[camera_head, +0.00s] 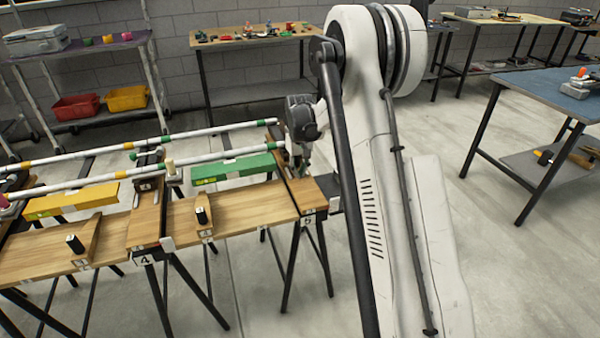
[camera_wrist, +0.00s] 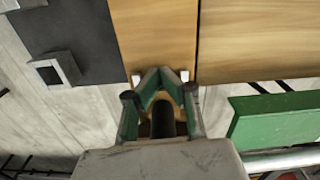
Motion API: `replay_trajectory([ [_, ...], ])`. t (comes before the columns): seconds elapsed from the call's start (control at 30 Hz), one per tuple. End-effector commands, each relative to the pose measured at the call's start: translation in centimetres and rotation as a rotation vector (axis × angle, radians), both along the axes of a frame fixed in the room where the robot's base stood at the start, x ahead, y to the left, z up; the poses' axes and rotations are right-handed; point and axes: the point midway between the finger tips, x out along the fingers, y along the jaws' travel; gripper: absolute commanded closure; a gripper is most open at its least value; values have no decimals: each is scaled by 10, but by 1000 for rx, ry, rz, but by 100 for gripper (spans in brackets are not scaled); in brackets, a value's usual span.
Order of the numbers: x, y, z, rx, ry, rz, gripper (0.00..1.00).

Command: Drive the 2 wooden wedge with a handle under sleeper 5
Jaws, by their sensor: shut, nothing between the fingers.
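Sleeper 5 (camera_head: 308,195), a wooden board with a "5" label on its end, lies across trestles at the bench's right end. My gripper (camera_head: 297,170) is low over it. In the wrist view my gripper (camera_wrist: 162,74) has its fingertips together at the near edge of a wooden board (camera_wrist: 155,35). A dark cylinder (camera_wrist: 163,122) shows behind the fingertips; I cannot tell whether it is a wedge handle. One wooden wedge with a black handle (camera_head: 203,217) lies between sleepers 4 and 5. Another such wedge (camera_head: 88,242) lies left of sleeper 4 (camera_head: 146,222). Their numbers are not clearly readable.
A green block (camera_head: 233,168) hangs or rests behind the bench boards, and a yellow block (camera_head: 72,200) is further left. White rails (camera_head: 120,180) run along the back. A blue-topped table (camera_head: 560,90) stands at the right. The floor right of the bench is clear.

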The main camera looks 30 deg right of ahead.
Motion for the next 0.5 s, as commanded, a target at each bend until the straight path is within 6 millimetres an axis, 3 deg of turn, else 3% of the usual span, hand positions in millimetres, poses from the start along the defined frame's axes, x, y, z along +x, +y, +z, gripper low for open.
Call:
replay_trajectory([
  [0.17,-14,2,0,-1,-6,1,100],
  [0.3,-41,6,0,0,-2,2,100],
  [0.5,-40,6,48,0,0,3,100],
])
